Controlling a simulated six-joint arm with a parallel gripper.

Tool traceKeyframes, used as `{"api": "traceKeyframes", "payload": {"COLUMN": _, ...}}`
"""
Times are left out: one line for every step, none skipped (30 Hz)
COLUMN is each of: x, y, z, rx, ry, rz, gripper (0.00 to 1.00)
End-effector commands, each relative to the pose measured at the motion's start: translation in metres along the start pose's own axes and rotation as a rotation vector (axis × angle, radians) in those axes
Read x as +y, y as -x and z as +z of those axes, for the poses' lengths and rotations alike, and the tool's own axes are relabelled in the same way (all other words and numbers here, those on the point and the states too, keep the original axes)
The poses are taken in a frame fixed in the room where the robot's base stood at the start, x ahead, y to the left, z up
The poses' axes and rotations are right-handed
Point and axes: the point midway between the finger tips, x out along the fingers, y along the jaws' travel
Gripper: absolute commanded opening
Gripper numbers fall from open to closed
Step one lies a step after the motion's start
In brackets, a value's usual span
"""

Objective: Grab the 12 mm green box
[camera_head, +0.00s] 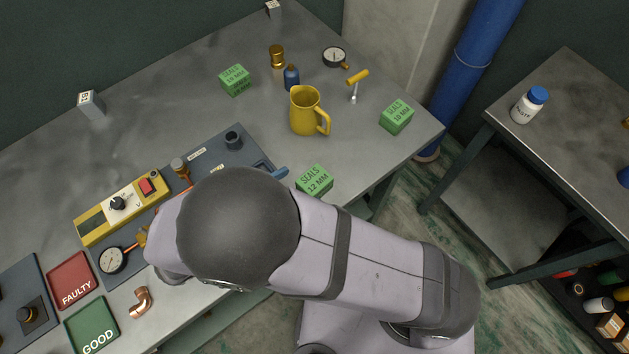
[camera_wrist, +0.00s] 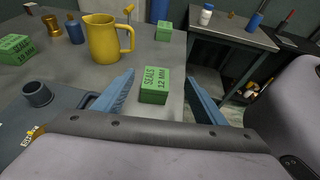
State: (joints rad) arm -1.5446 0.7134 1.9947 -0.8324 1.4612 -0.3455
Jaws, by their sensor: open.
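The green box marked "SEALS 12 MM" (camera_head: 314,180) sits on the grey table near its front edge, just right of my arm in the head view. In the wrist view the same box (camera_wrist: 155,86) lies ahead, between my two blue fingers. My gripper (camera_wrist: 160,95) is open and empty, with one finger on each side of the box in the picture; I cannot tell the remaining distance. In the head view my arm hides most of the gripper. Another green box (camera_head: 396,116) reads "SEALS 10 MM", and a third green box (camera_head: 235,80) stands farther back left.
A yellow jug (camera_head: 305,111) stands behind the 12 mm box, with a blue bottle (camera_head: 291,77) beyond it. A dark board (camera_head: 229,160) with a black cup (camera_head: 233,138) lies to the left. The table's front edge is close to the box.

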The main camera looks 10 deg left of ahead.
Motion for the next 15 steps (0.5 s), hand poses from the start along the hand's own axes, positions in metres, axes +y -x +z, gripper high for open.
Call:
{"api": "traceKeyframes", "payload": {"x": 0.000, "y": -0.003, "z": -0.006, "rx": -0.002, "ry": 0.001, "rz": -0.002, "gripper": 0.65}}
{"api": "traceKeyframes", "payload": {"x": 0.000, "y": -0.005, "z": -0.011, "rx": -0.001, "ry": 0.001, "rz": -0.002, "gripper": 0.65}}
{"api": "traceKeyframes", "payload": {"x": 0.000, "y": -0.007, "z": -0.016, "rx": 0.000, "ry": 0.001, "rz": -0.002, "gripper": 0.65}}
{"api": "traceKeyframes", "payload": {"x": 0.000, "y": -0.008, "z": -0.018, "rx": 0.000, "ry": 0.000, "rz": -0.001, "gripper": 0.65}}
{"api": "traceKeyframes", "payload": {"x": 0.000, "y": -0.009, "z": -0.020, "rx": 0.000, "ry": -0.002, "rz": -0.001, "gripper": 0.65}}
{"api": "traceKeyframes", "payload": {"x": 0.000, "y": -0.010, "z": -0.022, "rx": 0.000, "ry": -0.002, "rz": -0.002, "gripper": 0.65}}
{"api": "traceKeyframes", "payload": {"x": 0.000, "y": -0.010, "z": -0.023, "rx": 0.000, "ry": -0.002, "rz": -0.002, "gripper": 0.65}}
{"api": "traceKeyframes", "payload": {"x": 0.000, "y": -0.010, "z": -0.024, "rx": 0.001, "ry": -0.003, "rz": -0.002, "gripper": 0.65}}
{"api": "traceKeyframes", "payload": {"x": 0.000, "y": -0.011, "z": -0.025, "rx": 0.001, "ry": -0.003, "rz": -0.002, "gripper": 0.65}}
{"api": "traceKeyframes", "payload": {"x": 0.000, "y": -0.011, "z": -0.025, "rx": 0.002, "ry": -0.003, "rz": -0.002, "gripper": 0.65}}
{"api": "traceKeyframes", "payload": {"x": 0.000, "y": -0.011, "z": -0.025, "rx": 0.002, "ry": -0.003, "rz": -0.002, "gripper": 0.65}}
{"api": "traceKeyframes", "payload": {"x": 0.000, "y": -0.013, "z": -0.024, "rx": 0.002, "ry": -0.003, "rz": -0.002, "gripper": 0.65}}
{"api": "traceKeyframes", "payload": {"x": 0.000, "y": -0.015, "z": -0.024, "rx": 0.002, "ry": -0.003, "rz": -0.003, "gripper": 0.65}}
{"api": "traceKeyframes", "payload": {"x": 0.000, "y": -0.017, "z": -0.024, "rx": 0.002, "ry": -0.003, "rz": -0.003, "gripper": 0.65}}
{"api": "traceKeyframes", "payload": {"x": 0.000, "y": -0.020, "z": -0.023, "rx": 0.001, "ry": -0.003, "rz": -0.003, "gripper": 0.65}}
